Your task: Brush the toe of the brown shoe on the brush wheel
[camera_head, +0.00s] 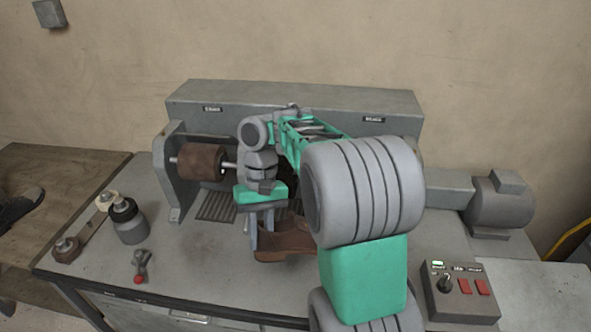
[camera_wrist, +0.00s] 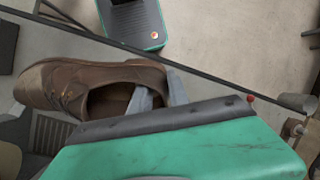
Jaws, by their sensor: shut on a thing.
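The brown shoe (camera_head: 284,243) hangs in my gripper (camera_head: 258,225) above the front middle of the machine's table, partly behind my arm. In the wrist view the shoe (camera_wrist: 70,82) points its toe to the left. My gripper's fingers (camera_wrist: 160,92) are shut on its heel end, one finger inside the opening and one outside. A brown wheel (camera_head: 202,163) sits on a shaft at the left of the machine, apart from the shoe. My arm covers the space below the right-hand label (camera_head: 373,119), so no wheel shows there. The labels are too small to read surely.
A control box (camera_head: 460,292) with a lever, red buttons and a green light stands front right. A motor (camera_head: 503,205) is at the right. A bottle (camera_head: 128,222) and a small red-tipped item (camera_head: 140,268) stand front left. A wooden bench (camera_head: 60,180) adjoins at left.

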